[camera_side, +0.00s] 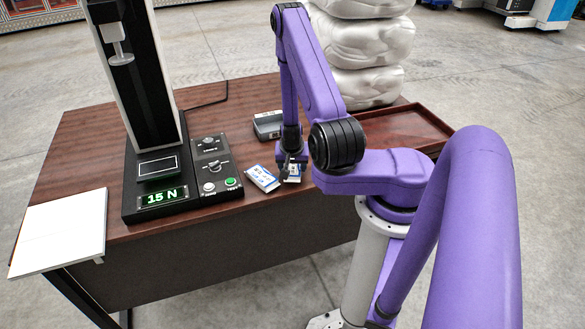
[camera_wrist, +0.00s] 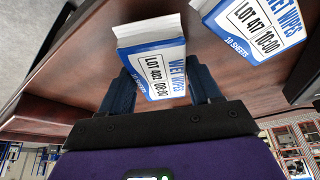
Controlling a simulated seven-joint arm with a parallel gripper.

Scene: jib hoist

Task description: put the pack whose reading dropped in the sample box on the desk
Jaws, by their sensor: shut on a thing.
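My gripper (camera_side: 291,158) is low over the desk, with a white and blue wet-wipes pack (camera_side: 293,174) at its fingers. In the wrist view my gripper (camera_wrist: 161,82) is shut on this pack (camera_wrist: 152,62), whose label reads LOT 402, 08:00. A second pack (camera_side: 262,179) lies on the desk just left of the gripper. In the wrist view a second pack (camera_wrist: 254,25) is labelled LOT 417, 10:00, at the upper right. The tester's green display (camera_side: 162,197) reads 15 N. A shallow reddish-brown open tray (camera_side: 440,128) is at the desk's right, partly behind my arm.
The black tester (camera_side: 140,110) stands on the left of the desk (camera_side: 90,135), with a control panel (camera_side: 213,165) beside it. A grey box-shaped device (camera_side: 267,124) sits behind the gripper. A white board (camera_side: 60,232) is at the left edge. White wrapped bundles (camera_side: 368,50) are stacked behind.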

